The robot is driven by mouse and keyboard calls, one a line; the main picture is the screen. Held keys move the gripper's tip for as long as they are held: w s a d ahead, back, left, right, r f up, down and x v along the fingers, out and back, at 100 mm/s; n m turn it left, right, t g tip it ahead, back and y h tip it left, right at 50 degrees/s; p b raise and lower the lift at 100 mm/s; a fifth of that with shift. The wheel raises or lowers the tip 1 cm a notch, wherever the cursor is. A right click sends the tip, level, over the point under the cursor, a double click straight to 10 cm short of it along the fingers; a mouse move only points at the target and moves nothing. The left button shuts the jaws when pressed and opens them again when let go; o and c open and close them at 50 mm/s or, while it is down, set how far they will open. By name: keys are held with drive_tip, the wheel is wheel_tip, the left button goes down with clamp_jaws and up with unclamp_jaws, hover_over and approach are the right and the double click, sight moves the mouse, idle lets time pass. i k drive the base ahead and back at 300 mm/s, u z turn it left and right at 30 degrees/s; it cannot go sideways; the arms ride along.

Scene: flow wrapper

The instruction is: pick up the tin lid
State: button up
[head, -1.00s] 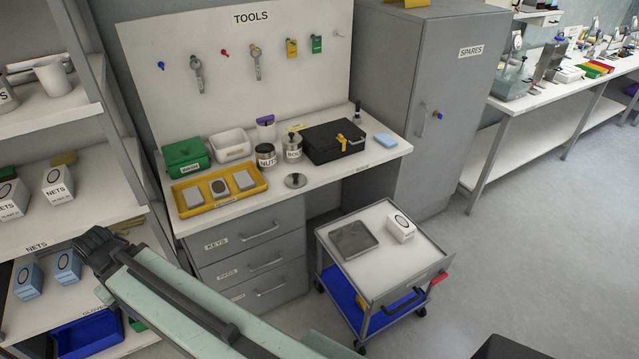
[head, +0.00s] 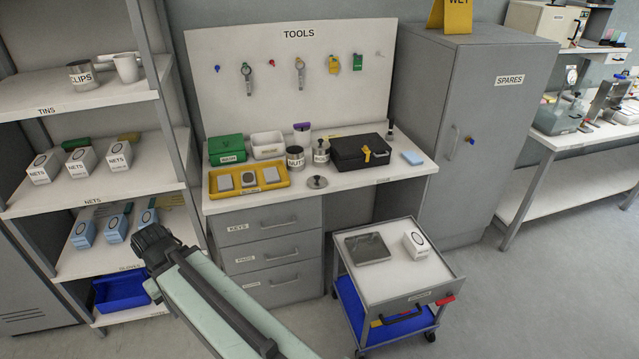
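A round metal lid with a small knob (head: 317,182) lies on the white bench top, near its front edge. It is to the right of the yellow tray (head: 284,181) and in front of the tins. One tin (head: 295,157) is labelled NUTS; another metal tin (head: 321,150) stands beside it, its label hard to read. My arm rises from the bottom of the head view at the left, well short of the bench. Its fingers do not show, so I cannot see what my gripper holds.
A black case (head: 361,152), a green box (head: 228,149) and a white bin (head: 267,144) stand behind on the bench. A trolley (head: 395,290) with a flat grey item and a white box stands front right. Shelves (head: 90,205) are at left. Floor is free at right.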

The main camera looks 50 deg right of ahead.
sight(317, 182)
drive_tip(key=u, duration=0.05)
drive_tip(key=i, duration=0.9)
